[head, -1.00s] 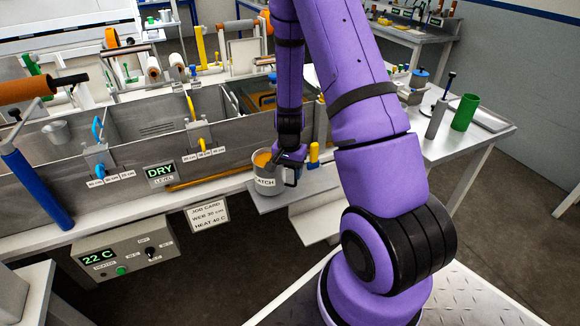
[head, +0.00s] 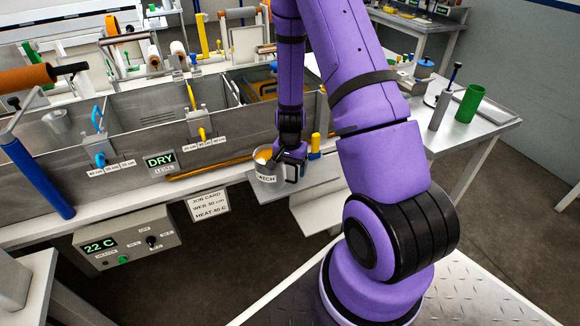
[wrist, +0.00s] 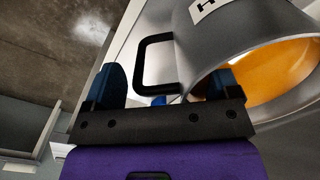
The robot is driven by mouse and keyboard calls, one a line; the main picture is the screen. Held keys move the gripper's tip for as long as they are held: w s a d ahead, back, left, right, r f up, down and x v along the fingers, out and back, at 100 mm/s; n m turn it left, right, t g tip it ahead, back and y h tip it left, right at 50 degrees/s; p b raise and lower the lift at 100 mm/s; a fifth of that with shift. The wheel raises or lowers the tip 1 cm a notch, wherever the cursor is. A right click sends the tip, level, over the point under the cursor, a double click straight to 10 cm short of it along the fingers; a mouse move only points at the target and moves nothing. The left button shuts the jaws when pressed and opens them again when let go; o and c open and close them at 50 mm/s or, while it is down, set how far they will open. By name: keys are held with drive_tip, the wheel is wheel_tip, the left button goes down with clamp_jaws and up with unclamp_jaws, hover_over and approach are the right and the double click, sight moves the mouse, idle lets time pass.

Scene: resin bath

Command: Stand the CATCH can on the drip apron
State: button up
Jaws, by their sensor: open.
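The CATCH can (head: 265,175) is a grey open can with a dark loop handle and an orange inside. It stands upright on the drip apron (head: 307,187), a small grey plate jutting out in front of the bath. In the wrist view the can (wrist: 205,40) fills the upper right, with its handle (wrist: 141,62) beside it. My gripper (head: 287,157) is at the can's handle side, by the rim. In the wrist view my gripper (wrist: 166,82) is open, with its blue fingers apart on either side of the handle. The right fingertip overlaps the can's mouth; contact cannot be told.
The long bath (head: 130,125) with a DRY display lies behind and left of the can. A yellow-topped post (head: 315,145) stands close right of my gripper. A side table (head: 478,135) holds a green cylinder (head: 469,103). A lower pale shelf (head: 310,215) lies under the apron.

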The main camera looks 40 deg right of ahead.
drive_tip(key=s+a+r+n+t, duration=0.1)
drive_tip(key=a+r+n, duration=0.15)
drive_tip(key=r, duration=0.95)
drive_tip(key=a+r+n+t, duration=0.1)
drive_tip(key=a+r, duration=0.2)
drive_tip(key=r, duration=0.8)
drive_tip(key=s+a+r+n+t, duration=0.1)
drive_tip(key=s+a+r+n, duration=0.3)
drive_tip(key=s+r, duration=0.5)
drive_tip(key=s+a+r+n+t, duration=0.2)
drive_tip(key=s+a+r+n, duration=0.2)
drive_tip(key=s+r, duration=0.6)
drive_tip(key=shift+s+a+r+n, duration=0.35)
drive_tip(key=shift+s+a, duration=0.15)
drive_tip(key=shift+a, duration=0.2)
